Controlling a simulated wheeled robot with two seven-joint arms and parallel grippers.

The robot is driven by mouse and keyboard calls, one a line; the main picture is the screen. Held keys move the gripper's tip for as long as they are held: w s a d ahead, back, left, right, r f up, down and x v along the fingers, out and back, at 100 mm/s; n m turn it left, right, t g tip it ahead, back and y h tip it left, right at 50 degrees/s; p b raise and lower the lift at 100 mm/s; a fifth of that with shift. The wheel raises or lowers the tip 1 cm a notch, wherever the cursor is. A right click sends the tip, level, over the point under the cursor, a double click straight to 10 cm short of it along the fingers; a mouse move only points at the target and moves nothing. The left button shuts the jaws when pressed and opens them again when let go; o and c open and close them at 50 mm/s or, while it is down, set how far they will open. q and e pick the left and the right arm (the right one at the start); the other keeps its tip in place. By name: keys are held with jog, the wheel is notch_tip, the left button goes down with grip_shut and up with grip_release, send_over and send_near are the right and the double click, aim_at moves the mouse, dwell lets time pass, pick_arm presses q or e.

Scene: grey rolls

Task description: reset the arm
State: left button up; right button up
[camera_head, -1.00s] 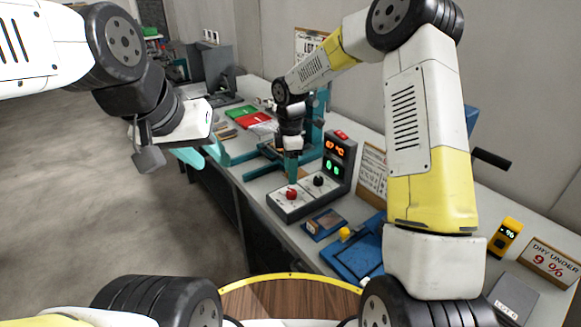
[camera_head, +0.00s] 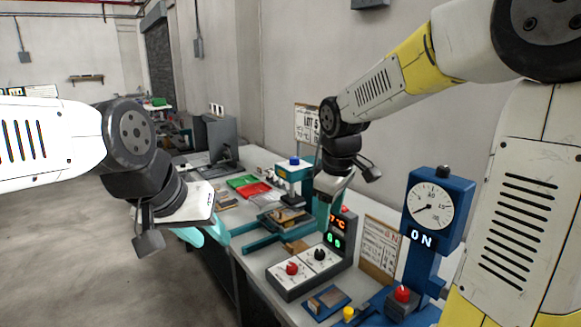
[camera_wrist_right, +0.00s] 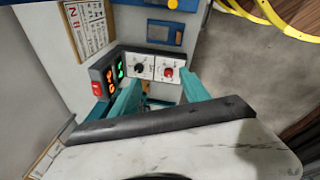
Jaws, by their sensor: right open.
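My right arm reaches in from the right in the head view. Its gripper (camera_head: 326,212) hangs above the workbench behind the control box, partly covered by my wrist. In the right wrist view the teal fingers of the right gripper (camera_wrist_right: 158,95) stand apart with nothing held between them. The control box (camera_head: 306,272), with a red and a black knob and lit digits, also shows between and beyond the fingers in the right wrist view (camera_wrist_right: 150,66). My left gripper (camera_head: 205,236) is over the floor left of the bench; its finger gap is unclear.
A blue dial gauge (camera_head: 437,210) reading "ON" stands at the right of the bench. A teal press (camera_head: 292,172), a green tray (camera_head: 241,181) and a red tray (camera_head: 254,190) lie farther back. A sign (camera_head: 380,247) stands behind the control box. Floor at left is clear.

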jog(key=s+d+r+m+t+y, duration=0.1)
jog(key=s+d+r+m, duration=0.1)
jog(key=s+m, duration=0.3)
jog(key=s+d+r+m+t+y, duration=0.1)
jog(key=s+m, duration=0.4)
jog(key=s, duration=0.6)
jog(key=shift+s+d+r+t, duration=0.15)
jog(key=shift+d+r+t, duration=0.65)
jog(key=shift+d+r, duration=0.25)
